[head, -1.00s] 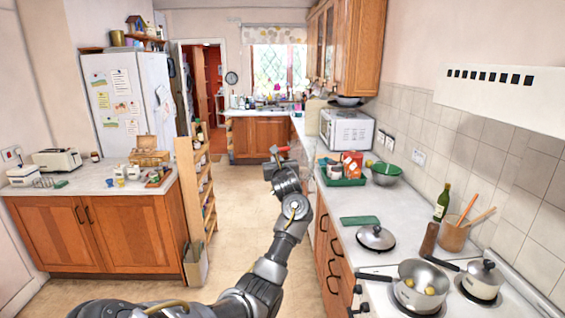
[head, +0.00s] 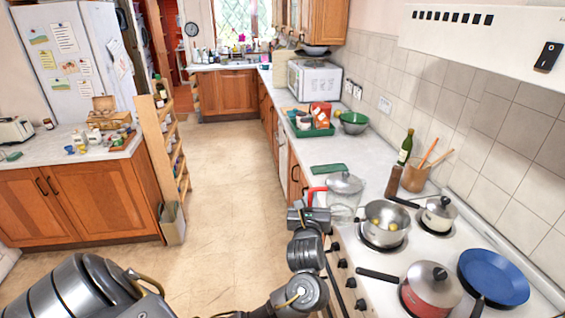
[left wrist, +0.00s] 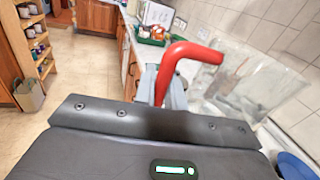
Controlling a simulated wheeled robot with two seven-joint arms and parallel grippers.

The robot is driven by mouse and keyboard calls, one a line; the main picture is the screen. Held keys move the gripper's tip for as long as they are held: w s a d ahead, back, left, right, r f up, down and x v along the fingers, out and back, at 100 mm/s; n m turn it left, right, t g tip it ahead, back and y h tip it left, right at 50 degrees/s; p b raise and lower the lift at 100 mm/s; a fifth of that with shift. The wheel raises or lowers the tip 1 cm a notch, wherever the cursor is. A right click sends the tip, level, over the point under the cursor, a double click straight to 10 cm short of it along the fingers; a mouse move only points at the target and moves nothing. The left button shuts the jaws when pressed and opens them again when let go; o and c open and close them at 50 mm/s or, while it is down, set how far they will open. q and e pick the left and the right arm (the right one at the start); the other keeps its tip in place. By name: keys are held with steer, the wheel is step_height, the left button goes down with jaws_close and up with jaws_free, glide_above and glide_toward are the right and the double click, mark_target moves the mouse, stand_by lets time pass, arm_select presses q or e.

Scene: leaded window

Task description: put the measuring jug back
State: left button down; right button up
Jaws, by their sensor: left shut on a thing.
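The measuring jug (head: 342,208) is clear glass with a red handle. In the head view it is at the front edge of the right-hand counter, left of the steel pan, with a lid showing behind it. My left gripper (head: 312,203) is shut on its red handle. In the left wrist view the red handle (left wrist: 185,58) rises between the fingers (left wrist: 165,92), and the clear body (left wrist: 255,85) extends to the right. I cannot tell whether the jug's base touches the counter. My right gripper is not in view.
A green board (head: 328,170) and green tray (head: 312,130) lie farther back. The floor (head: 225,185) left of the counter is clear.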

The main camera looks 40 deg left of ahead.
arm_select(q)
steer(key=s+d+f+m+t+h+b, duration=0.1)
steer(key=s+d+f+m+h+b, duration=0.2)
steer(key=s+d, duration=0.6)
steer(key=s+d+f+m+t+h+b, duration=0.15)
steer(key=s+d+f+h, duration=0.3)
steer(key=d, duration=0.85)
steer(key=s+d+f+m+h+b, duration=0.1)
steer(key=s+d+f+h+b, duration=0.1)
steer(key=s+d+f+b, duration=0.3)
step_height(320, 180, down, 2)
steer(key=s+b, duration=0.1)
steer(key=b, duration=0.3)
steer(key=shift+d+m+b, duration=0.25)
steer(key=shift+m+b, duration=0.1)
